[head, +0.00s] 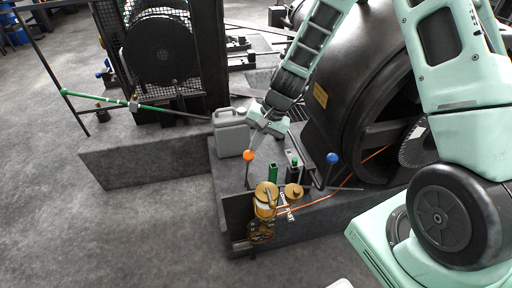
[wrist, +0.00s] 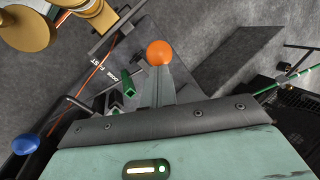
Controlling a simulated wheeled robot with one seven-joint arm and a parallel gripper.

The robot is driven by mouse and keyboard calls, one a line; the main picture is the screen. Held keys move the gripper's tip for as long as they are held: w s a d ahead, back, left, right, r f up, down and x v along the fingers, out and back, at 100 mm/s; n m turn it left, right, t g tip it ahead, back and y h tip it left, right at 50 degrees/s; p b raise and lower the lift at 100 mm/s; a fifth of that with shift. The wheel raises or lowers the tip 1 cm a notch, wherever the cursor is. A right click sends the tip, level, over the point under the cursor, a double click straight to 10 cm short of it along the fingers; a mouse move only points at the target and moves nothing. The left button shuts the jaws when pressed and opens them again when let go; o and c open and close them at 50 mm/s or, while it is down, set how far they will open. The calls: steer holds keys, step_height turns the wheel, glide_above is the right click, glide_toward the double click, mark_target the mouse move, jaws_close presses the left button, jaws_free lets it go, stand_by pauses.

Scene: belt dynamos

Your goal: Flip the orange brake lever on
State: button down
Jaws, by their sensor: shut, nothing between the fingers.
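The orange ball knob of the brake lever (head: 248,155) tops a thin rod that stands on the dark plinth, left of the green parts. It also shows in the wrist view (wrist: 160,52), upper middle. My gripper (head: 254,142) is shut and empty, pointing down, with its fingertips just above and beside the orange knob. In the wrist view the closed fingers (wrist: 163,88) reach up to the knob's lower edge. I cannot tell whether they touch it. The lever's rod is mostly hidden behind the knob and fingers in the wrist view.
A blue-knobbed lever (head: 333,158) stands to the right. Green parts (head: 273,172) and brass discs (head: 266,191) are close by. A grey jerrycan (head: 231,131) stands behind the knob on the left. The large black wheel housing (head: 335,85) rises at right. Open floor lies left of the plinth.

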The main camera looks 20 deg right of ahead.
steer(key=shift+w+f+p, duration=0.3)
steer(key=shift+w+p, duration=0.15)
steer(key=shift+w, duration=0.05)
stand_by(0.3)
steer(key=shift+d, duration=0.1)
steer(key=shift+r, duration=0.1)
steer(key=w+d+p+v, duration=0.1)
steer(key=p+v, duration=0.2)
steer(key=v, duration=1)
steer(key=shift+f, duration=0.25)
steer(key=shift+d, duration=0.1)
